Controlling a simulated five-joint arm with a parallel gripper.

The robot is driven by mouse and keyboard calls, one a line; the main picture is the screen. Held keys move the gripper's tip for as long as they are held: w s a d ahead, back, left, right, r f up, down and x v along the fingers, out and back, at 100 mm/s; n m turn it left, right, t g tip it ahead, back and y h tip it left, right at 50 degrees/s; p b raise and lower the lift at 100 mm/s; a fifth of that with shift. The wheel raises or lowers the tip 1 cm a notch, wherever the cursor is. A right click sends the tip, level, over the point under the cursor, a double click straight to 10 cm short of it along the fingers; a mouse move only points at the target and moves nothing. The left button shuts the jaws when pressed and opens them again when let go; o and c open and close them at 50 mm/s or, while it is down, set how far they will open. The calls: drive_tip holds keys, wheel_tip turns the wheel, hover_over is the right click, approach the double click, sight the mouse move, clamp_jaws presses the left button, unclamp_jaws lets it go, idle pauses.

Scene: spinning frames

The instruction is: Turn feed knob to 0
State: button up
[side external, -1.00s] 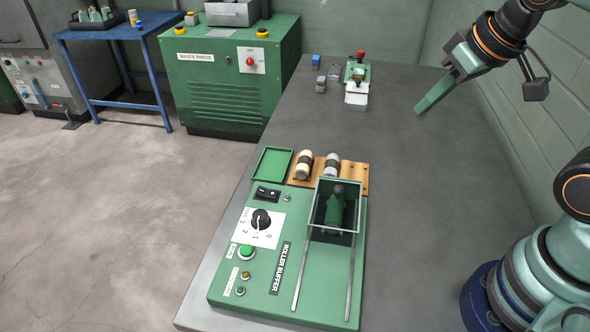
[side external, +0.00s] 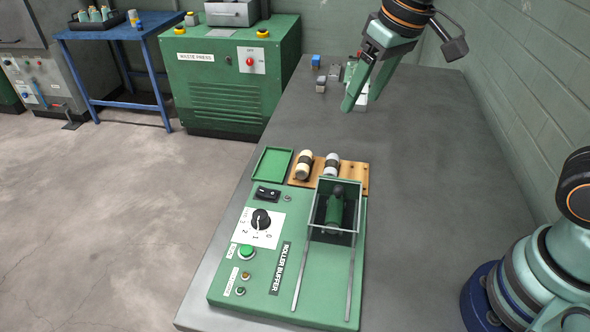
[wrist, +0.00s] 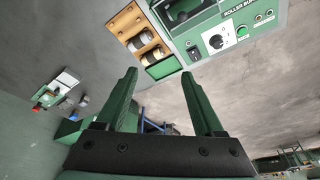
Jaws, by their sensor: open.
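The feed knob (side external: 261,219) is a black round knob on a white dial plate (side external: 270,237) marked with numbers, on the green roller buffer panel (side external: 225,288). Its exact pointer setting is too small to read surely. In the wrist view the knob (wrist: 216,41) shows at the upper right, beyond my fingers. My gripper (side external: 355,104) is open and empty, high over the far part of the table and well away from the knob. Its two green fingers (wrist: 160,85) are spread apart in the wrist view.
A rocker switch (side external: 267,194), a green button (side external: 246,252) and small buttons surround the dial. A wooden rack (side external: 356,186) holds two rollers behind the panel. A guarded roller opening (side external: 337,212) is at right. The grey table (side external: 430,200) is clear at right.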

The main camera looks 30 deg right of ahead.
drive_tip(key=w+a+f+n+g, duration=0.1)
drive_tip(key=w+a+f+g, duration=0.2)
drive_tip(key=a, duration=0.5)
drive_tip(key=n, duration=0.1)
hover_over(261, 214)
wheel_tip(261, 214, down, 7)
drive_tip(key=shift+h, duration=0.3)
wheel_tip(261, 214, down, 12)
drive_tip(key=shift+f, duration=0.1)
clamp_jaws()
